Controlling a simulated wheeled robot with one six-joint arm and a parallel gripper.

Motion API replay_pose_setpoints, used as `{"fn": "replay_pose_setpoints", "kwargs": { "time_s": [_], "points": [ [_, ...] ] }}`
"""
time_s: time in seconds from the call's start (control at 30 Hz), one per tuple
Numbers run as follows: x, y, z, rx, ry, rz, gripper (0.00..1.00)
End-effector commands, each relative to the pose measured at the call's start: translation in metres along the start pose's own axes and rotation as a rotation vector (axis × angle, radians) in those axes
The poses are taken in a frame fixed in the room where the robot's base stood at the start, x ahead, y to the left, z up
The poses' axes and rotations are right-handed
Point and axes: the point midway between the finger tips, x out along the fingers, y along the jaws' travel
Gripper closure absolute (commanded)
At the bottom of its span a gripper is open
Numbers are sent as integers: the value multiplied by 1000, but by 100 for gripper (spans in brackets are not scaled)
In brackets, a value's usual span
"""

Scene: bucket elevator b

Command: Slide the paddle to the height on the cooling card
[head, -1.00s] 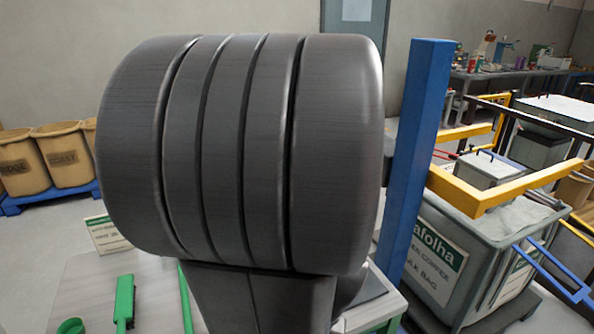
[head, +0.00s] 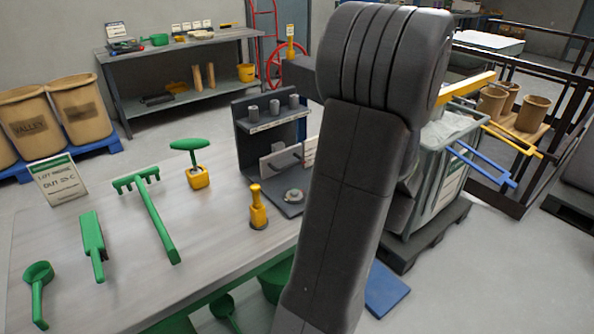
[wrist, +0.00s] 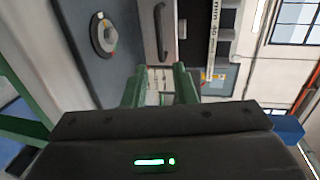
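In the head view a dark bench stand (head: 243,125) holds a pale panel (head: 276,166) with a dark curved handle, possibly the paddle. The wrist view shows a dark bar handle (wrist: 161,32) and a pale strip marked in mm (wrist: 212,48). My gripper (wrist: 160,72) is open and empty, its two green fingers apart, pointing towards the handle but short of it. The head view hides my gripper behind my arm. A printed card (head: 60,187) stands at the left of the table; its small text is unclear, and I cannot tell whether it is the cooling card.
The table (head: 120,290) carries a green scoop (head: 38,275), a flat green tool (head: 93,240), a green rake (head: 155,215), a green-topped yellow block (head: 197,177) and a yellow-handled tool (head: 258,208). A round dial-like part (head: 293,196) sits on the stand's base. A grey bin (head: 430,190) stands right.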

Motion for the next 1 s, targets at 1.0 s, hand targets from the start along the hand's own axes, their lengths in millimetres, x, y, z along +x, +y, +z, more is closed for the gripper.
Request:
{"fn": "replay_pose_setpoints", "kwargs": {
  "time_s": [1.0],
  "points": [
    [129, 1, 2, 1, -3, 3, 75]
  ]
}}
